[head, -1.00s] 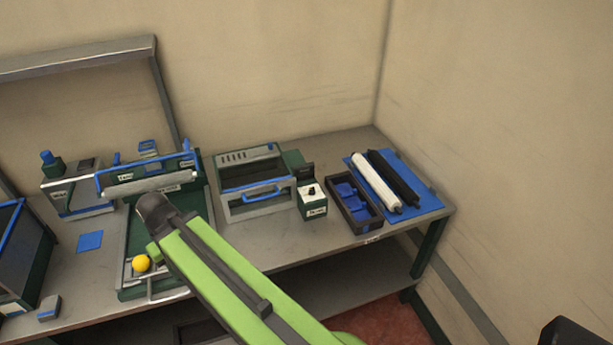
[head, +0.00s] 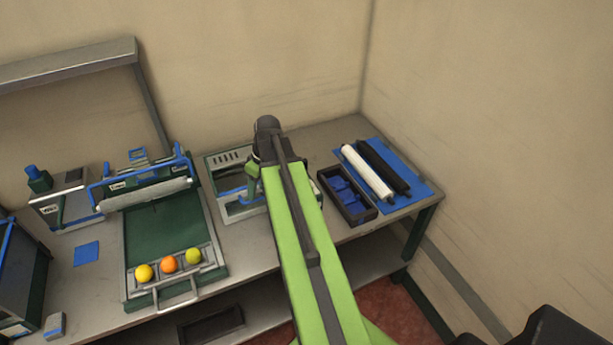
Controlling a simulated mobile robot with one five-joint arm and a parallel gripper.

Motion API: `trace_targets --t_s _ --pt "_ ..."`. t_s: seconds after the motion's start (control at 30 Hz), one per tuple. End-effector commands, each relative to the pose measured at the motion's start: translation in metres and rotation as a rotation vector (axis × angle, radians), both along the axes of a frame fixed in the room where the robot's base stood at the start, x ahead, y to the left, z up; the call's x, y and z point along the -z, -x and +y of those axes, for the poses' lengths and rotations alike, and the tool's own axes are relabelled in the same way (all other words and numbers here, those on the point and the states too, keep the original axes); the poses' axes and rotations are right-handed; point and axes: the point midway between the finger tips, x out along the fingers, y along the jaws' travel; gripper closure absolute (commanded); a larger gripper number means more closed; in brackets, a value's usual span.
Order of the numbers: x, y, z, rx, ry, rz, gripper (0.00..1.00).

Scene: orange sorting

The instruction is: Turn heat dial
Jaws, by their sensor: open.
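The small green box with a white face and a black dial, seen earlier to the right of the oven-like unit, is now hidden behind my arm. The grey oven-like unit (head: 226,157) with a slotted top panel stands on the bench, its right part covered by my arm. The far end of my arm is over this unit and the spot of the dial box. My gripper's fingers are hidden behind the arm, so I cannot see how they stand to the dial.
A green tray (head: 160,236) holds a yellow ball (head: 144,273), an orange ball (head: 169,264) and a yellow-green ball (head: 193,256). A dark bin with blue inserts (head: 361,217) is right of my arm. White (head: 367,173) and black (head: 383,167) rolls lie on a blue mat (head: 424,191).

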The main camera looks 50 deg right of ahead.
Motion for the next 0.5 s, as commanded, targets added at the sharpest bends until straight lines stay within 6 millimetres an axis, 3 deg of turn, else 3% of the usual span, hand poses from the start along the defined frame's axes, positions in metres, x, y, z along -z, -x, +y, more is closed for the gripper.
trace_targets --t_s 0.03,0.1,0.2,0.33,0.5 --pt "-0.022 0.011 -0.052 -0.01 -0.005 -0.041 0.53" --pt "-0.036 0.032 -0.108 -0.05 0.0 -0.099 0.53" --pt "-0.05 0.062 -0.168 -0.095 0.017 -0.169 0.53" --pt "-0.06 0.09 -0.212 -0.134 0.044 -0.223 0.53" --pt "-0.06 0.1 -0.224 -0.151 0.054 -0.242 0.53"
